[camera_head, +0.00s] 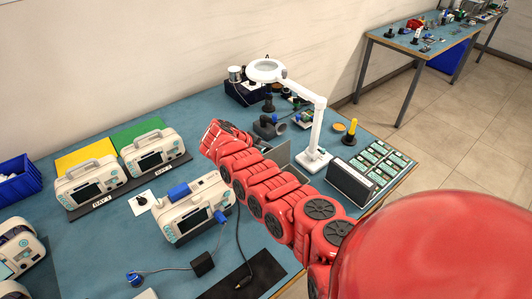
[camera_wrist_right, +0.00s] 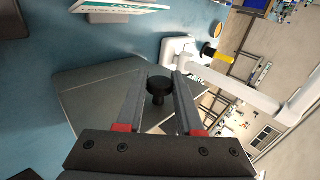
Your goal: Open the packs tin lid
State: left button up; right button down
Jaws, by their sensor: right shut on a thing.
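The packs tin (camera_wrist_right: 95,95) appears in the right wrist view as a grey, flat-sided metal box with a black round knob (camera_wrist_right: 158,88). My right gripper (camera_wrist_right: 161,80) has its two fingers on either side of the knob and is shut on it. I cannot tell whether the lid is seated or raised. In the head view the grey tin (camera_head: 284,153) shows only partly behind my red right arm, left of the white lamp's base. My right gripper's tips are mostly hidden there. My left gripper is not in view.
A white magnifier lamp (camera_head: 318,125) stands close right of the tin. A dark upright panel (camera_head: 350,184) and a tray of green boards (camera_head: 378,165) are further right. White monitors (camera_head: 195,210) stand left of my arm. A cable lies on the blue bench (camera_head: 110,235).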

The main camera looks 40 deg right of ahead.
jog(key=shift+s+f, duration=0.1)
jog(key=c, duration=0.5)
grip_release()
jog(key=shift+d, duration=0.1)
jog(key=shift+c, duration=0.2)
jog(key=p+v, duration=0.3)
jog(key=v, duration=0.4)
jog(key=shift+r+p, duration=0.3)
jog(key=shift+p, duration=0.1)
jog(key=v, duration=1)
jog(key=shift+f, duration=0.15)
